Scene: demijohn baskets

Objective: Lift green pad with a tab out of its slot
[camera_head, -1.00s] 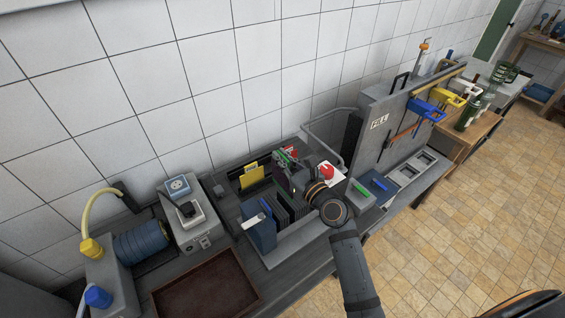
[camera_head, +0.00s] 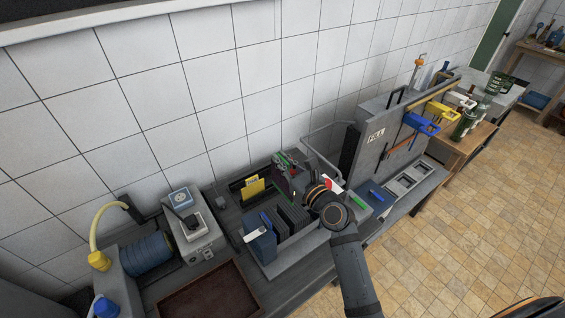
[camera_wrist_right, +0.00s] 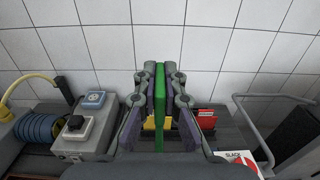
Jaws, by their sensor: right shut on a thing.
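My right gripper (camera_wrist_right: 159,80) is shut on the green pad (camera_wrist_right: 159,92), which stands upright between its two fingers in the right wrist view. In the head view the right gripper (camera_head: 287,166) is over the back of the slotted rack (camera_head: 268,268), and the pad shows only as a thin green sliver by the fingers. The pad's lower end is hidden, so I cannot tell whether it is clear of its slot. My left gripper is not in view.
Dark plates (camera_head: 294,219) and a blue block (camera_head: 261,240) fill the rack's front. A grey upright panel (camera_head: 388,140) with tools stands to the right. A grey box with a switch (camera_head: 195,235), a blue coil (camera_head: 147,260) and a brown tray (camera_head: 210,292) are on the left.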

